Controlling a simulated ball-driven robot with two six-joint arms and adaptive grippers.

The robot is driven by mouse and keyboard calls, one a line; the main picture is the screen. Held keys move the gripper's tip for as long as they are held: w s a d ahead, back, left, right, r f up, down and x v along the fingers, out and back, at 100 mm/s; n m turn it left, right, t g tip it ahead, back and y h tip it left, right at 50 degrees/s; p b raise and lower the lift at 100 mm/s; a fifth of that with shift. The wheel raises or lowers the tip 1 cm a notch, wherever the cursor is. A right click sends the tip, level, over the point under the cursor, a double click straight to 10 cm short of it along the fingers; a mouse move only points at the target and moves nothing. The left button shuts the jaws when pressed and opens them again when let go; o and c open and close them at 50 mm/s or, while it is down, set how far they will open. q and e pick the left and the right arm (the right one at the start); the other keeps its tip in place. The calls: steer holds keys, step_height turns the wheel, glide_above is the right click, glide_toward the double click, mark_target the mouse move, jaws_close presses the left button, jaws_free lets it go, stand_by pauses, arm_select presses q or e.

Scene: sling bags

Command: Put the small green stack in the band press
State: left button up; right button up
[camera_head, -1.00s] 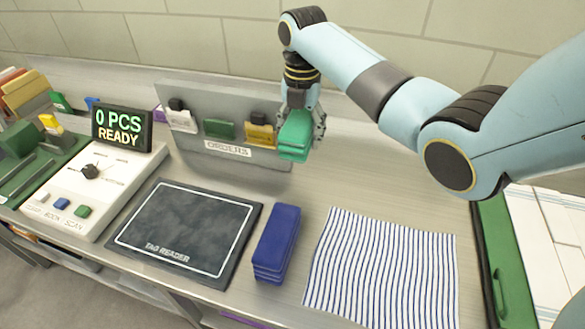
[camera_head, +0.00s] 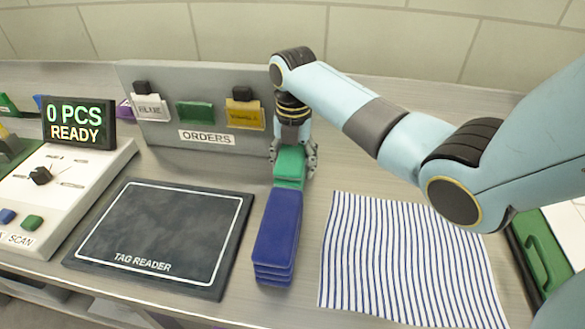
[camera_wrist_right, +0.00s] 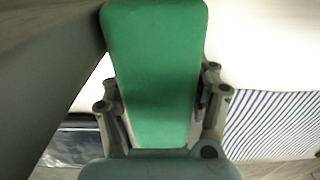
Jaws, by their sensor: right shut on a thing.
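The small green stack (camera_head: 289,163) is in my right gripper (camera_head: 292,158), behind the blue stack on the table in the head view. The gripper is shut on it, with a finger on each side. In the right wrist view the green stack (camera_wrist_right: 155,75) fills the middle, between the fingers (camera_wrist_right: 160,108). I cannot tell whether its underside touches the table. The band press is not recognisable in these views. My left gripper is not in view.
A blue stack (camera_head: 278,232) lies just in front of the green one. A tag reader pad (camera_head: 165,232) is to the left, a striped cloth (camera_head: 405,262) to the right. The grey orders board (camera_head: 190,92) stands behind. A display (camera_head: 78,122) reads "0 PCS READY".

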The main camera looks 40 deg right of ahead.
steer(key=o, duration=1.3)
steer(key=shift+f, duration=0.2)
